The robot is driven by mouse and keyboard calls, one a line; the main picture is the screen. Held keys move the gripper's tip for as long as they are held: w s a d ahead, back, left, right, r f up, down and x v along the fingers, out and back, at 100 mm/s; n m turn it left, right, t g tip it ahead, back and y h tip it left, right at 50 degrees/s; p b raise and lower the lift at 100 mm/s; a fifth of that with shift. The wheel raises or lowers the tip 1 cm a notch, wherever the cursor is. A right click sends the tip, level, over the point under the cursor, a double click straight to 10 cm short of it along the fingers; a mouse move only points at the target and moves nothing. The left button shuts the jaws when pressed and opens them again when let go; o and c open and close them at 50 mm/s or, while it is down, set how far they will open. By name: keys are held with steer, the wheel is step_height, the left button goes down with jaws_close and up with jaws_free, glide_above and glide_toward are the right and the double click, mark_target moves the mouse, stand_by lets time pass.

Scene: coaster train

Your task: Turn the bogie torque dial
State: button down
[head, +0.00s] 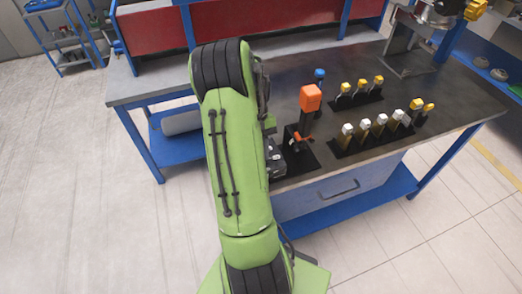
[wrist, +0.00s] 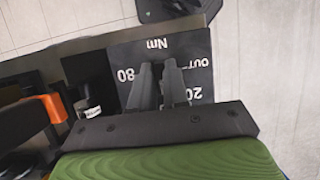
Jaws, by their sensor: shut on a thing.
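The bogie torque dial's dark plate (wrist: 198,50) shows in the wrist view with white markings reading "Nm", "80" and "20", upside down, and a partly covered word at its right. My gripper (wrist: 158,76) reaches over the middle of this plate with its two grey fingers close together. It is shut on the dial's knob, which is mostly hidden between and under the fingers. In the head view my green arm reaches to the workbench, and its forearm and wrist hide most of the dial. The black gripper body (head: 275,160) shows at the bench's near left edge.
An orange-headed tool (head: 311,97) stands on a black base right beside my gripper. A blue-topped tool (head: 319,74) is behind it. Racks of yellow-topped (head: 361,86) and white-topped tools (head: 364,126) stand further right. The dark bench top (head: 450,105) is clear at the right.

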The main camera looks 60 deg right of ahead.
steer(key=c, duration=1.1)
jaws_free()
steer(key=shift+r, duration=0.1)
steer(key=p+v, duration=0.3)
steer(key=v, duration=1.2)
steer(key=shift+w+d+r+p, duration=0.1)
steer(key=shift+r+p, duration=0.2)
steer(key=shift+r, duration=0.05)
